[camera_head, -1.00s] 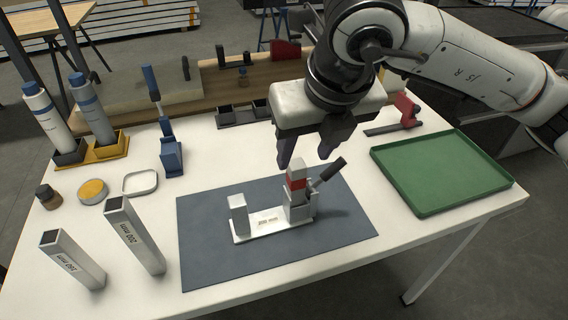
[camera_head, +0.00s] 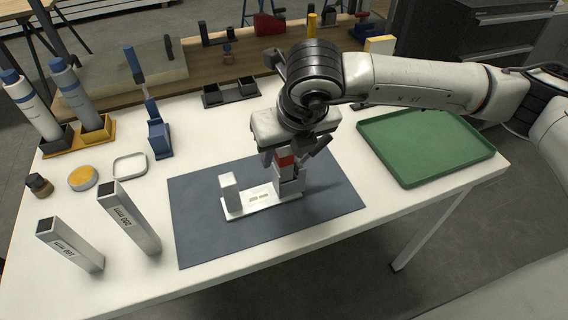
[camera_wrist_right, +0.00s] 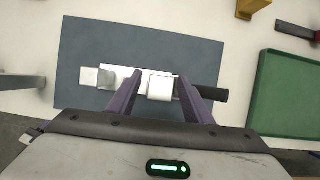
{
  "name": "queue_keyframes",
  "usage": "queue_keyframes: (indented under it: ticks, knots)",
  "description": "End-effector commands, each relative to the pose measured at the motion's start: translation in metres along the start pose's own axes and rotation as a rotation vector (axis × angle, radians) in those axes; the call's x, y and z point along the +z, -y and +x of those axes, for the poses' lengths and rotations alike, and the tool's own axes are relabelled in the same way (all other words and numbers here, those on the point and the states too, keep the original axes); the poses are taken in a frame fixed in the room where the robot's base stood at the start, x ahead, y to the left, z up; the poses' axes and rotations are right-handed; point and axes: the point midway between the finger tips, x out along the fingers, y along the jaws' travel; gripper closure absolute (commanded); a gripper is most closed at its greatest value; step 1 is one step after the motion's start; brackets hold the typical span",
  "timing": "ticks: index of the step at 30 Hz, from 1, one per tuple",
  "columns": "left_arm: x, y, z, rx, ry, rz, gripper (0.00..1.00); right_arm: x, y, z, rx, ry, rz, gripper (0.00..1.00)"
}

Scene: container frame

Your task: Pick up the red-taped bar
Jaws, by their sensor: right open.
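The red-taped bar (camera_head: 284,161) stands upright at the right end of a small metal fixture (camera_head: 262,198) on a dark grey mat (camera_head: 200,240). My right gripper (camera_head: 292,160) is above and around the bar's top, jaws open. In the right wrist view the bar's pale top (camera_wrist_right: 160,87) shows between the two fingers of the gripper (camera_wrist_right: 158,88), with a gap to each. The red tape does not show in that view. A dark handle (camera_wrist_right: 214,95) sticks out beside the right finger. My left gripper is not in view.
A green tray (camera_head: 425,145) lies on the right of the white table. Two square metal tubes (camera_head: 130,218) (camera_head: 70,245) stand at the front left. A blue clamp (camera_head: 158,135), a small white dish (camera_head: 130,165) and bottles in holders (camera_head: 75,98) are further back on the left.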

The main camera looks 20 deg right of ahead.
Motion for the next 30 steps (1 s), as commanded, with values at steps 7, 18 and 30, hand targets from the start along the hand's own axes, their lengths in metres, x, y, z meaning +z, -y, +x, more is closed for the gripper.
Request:
queue_keyframes:
  ticks: [7, 18, 30]
  knots:
    - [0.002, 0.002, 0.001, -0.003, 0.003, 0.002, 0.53, 0.000, 0.000, 0.000, 0.000, 0.000, -0.001, 0.69]
    - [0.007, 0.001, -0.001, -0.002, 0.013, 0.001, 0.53, 0.001, 0.000, -0.001, 0.000, 0.001, 0.000, 1.00]
    - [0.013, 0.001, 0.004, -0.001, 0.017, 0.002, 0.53, 0.023, -0.001, -0.052, 0.001, 0.008, 0.000, 1.00]
